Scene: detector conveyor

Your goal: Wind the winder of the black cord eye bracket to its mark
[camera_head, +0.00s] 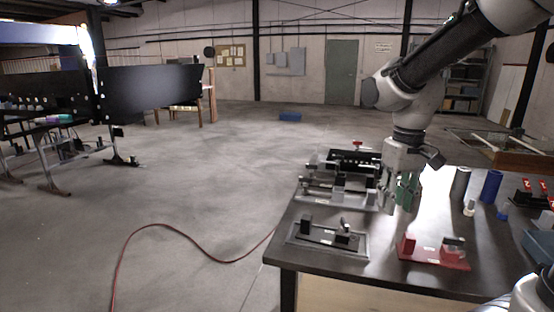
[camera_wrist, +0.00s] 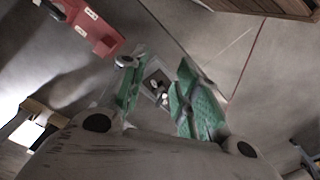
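A black bracket (camera_head: 325,236) lies on a grey plate (camera_head: 298,242) at the front left corner of the table. It has an upright black block at its left and a small winder-like part (camera_head: 344,231) at its right. Its mark is too small to make out. My gripper (camera_head: 400,205), with green finger pads, is above the table, behind and to the right of this bracket. In the wrist view, my gripper (camera_wrist: 162,68) has its fingers apart and nothing between the pads. A grey plate with a small dark fixture (camera_wrist: 157,85) shows beyond the gap, partly hidden by the fingers.
A red bracket (camera_head: 435,250) lies at the front right; it also shows in the wrist view (camera_wrist: 95,28). Other fixtures (camera_head: 340,185) stand behind the black bracket. Dark and blue cylinders (camera_head: 491,186) stand at the right. Bare tabletop (camera_head: 380,240) lies between the black and red brackets.

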